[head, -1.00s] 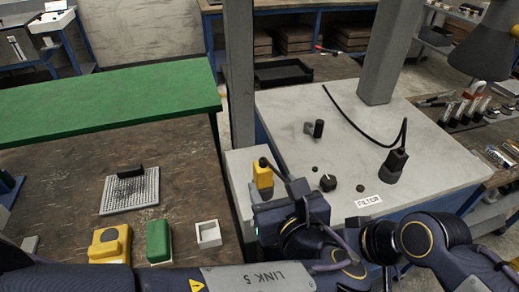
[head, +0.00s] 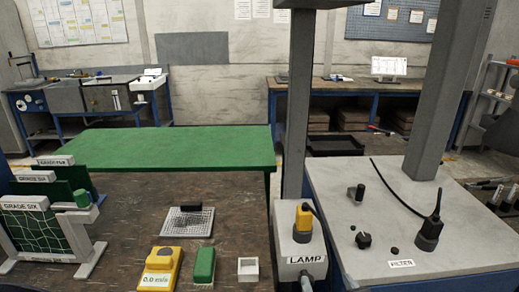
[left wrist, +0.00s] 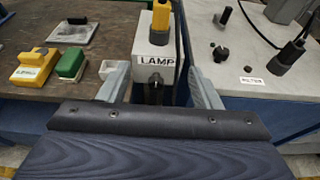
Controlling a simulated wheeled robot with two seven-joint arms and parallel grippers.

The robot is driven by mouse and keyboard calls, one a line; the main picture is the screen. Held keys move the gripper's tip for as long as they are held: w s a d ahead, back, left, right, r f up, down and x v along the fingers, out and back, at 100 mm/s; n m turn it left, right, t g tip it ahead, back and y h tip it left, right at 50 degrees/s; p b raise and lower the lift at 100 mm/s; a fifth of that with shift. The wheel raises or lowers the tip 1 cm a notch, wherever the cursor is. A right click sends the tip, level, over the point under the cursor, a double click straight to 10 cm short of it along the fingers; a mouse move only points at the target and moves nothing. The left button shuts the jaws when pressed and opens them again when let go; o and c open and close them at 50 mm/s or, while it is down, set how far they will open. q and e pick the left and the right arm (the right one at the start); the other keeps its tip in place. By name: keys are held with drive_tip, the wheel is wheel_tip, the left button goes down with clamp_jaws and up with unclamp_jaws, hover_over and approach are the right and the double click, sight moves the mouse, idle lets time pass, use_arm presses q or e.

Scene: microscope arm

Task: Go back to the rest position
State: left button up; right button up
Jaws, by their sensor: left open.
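My left gripper (left wrist: 160,92) is open in the left wrist view. Its two pale grey fingers stand apart with no object gripped between them. Behind the gap is the grey box labelled LAMP (left wrist: 153,62), with a dark part low on its front. The LAMP box also shows in the head view (head: 291,247), with a yellow switch (head: 303,222) on top. At most a small bit of my left gripper shows at the bottom edge of the head view. My right gripper is not in view.
A pale bench (head: 400,240) with a FILTER label, knobs and a black cable stands right of a grey post (head: 299,110). On the brown table are a yellow meter (head: 161,266), a green block (head: 204,265), a small white tray (head: 248,270) and labelled green racks (head: 45,225).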

use_arm(q)
drive_tip(key=w+a+f+n+g+y, duration=0.1)
drive_tip(key=a+f+n+g, duration=0.25)
drive_tip(key=a+n, duration=0.45)
drive_tip(key=w+a+f+n+g+y, duration=0.15)
drive_tip(key=a+n+g, duration=0.3)
drive_tip(key=a, duration=0.85)
drive_tip(key=s+a+f+n+h, duration=0.1)
drive_tip(key=s+a+n+h, duration=0.1)
drive_tip(key=n, duration=0.6)
drive_tip(key=s+a+f+n+h, duration=0.2)
drive_tip(key=s+a+n, duration=0.3)
drive_tip(key=n, duration=0.3)
drive_tip(key=s+a+f+n+g+h, duration=0.1)
drive_tip(key=s+a+n+h, duration=0.2)
drive_tip(key=n, duration=0.6)
drive_tip(key=shift+s+a+f, duration=0.3)
drive_tip(key=shift+s+a, duration=0.3)
drive_tip(key=shift+s, duration=0.25)
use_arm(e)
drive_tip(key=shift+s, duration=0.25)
